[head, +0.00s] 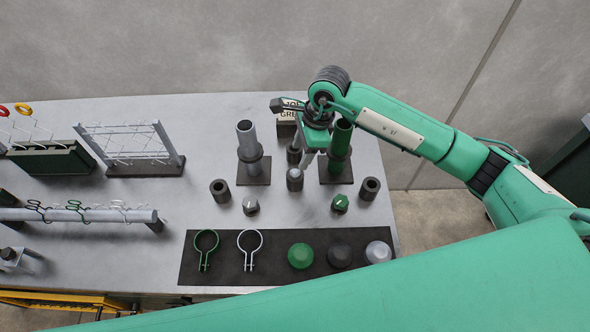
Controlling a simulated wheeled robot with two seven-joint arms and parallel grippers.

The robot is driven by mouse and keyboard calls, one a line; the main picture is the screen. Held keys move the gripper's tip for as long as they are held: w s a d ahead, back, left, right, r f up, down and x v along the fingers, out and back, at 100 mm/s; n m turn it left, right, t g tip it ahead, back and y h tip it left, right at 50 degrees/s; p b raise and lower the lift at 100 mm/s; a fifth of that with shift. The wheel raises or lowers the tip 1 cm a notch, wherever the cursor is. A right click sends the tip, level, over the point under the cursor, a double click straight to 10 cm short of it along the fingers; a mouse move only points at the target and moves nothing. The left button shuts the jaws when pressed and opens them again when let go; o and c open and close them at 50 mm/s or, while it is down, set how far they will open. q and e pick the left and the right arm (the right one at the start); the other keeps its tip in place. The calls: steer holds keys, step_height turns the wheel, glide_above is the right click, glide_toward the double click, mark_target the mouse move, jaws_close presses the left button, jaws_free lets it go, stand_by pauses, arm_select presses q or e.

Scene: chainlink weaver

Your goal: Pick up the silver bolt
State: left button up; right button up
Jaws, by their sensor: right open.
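A silver-topped piece (250,205) stands on the grey table in front of the left post and looks like the silver bolt. It is small, so I cannot be sure. A similar green-topped piece (340,203) stands to its right. A grey cylinder with a pale top (295,180) stands between the two posts. My right gripper (308,158) is open, pointing down between the posts, above and just behind the grey cylinder. Its fingers are small and partly hidden by its own body. I see nothing held in it. My left gripper is out of view.
A grey post (246,140) and a green post (341,140) stand upright close to the gripper. Dark hollow cylinders (219,190) (370,187) stand at the sides. A black mat (220,272) holds two ring clamps and several caps. A sign (287,114) is partly hidden behind my gripper.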

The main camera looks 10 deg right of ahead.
mark_target(295, 171)
steer(key=shift+w+a+f, duration=0.15)
steer(key=shift+f, duration=0.45)
steer(key=shift+w+f, duration=0.15)
steer(key=shift+f, duration=0.2)
steer(key=shift+s+f+p, duration=0.2)
steer(key=shift+f+p, duration=0.6)
steer(key=shift+p, duration=0.25)
steer(key=p+x, duration=0.1)
steer(key=x, duration=0.2)
steer(key=shift+f, duration=0.15)
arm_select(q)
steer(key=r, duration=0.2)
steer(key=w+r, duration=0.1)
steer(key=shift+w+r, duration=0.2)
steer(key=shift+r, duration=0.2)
arm_select(e)
steer(key=shift+f, duration=0.25)
steer(key=shift+w, duration=0.1)
steer(key=c, duration=1.1)
steer(key=shift+r, duration=0.1)
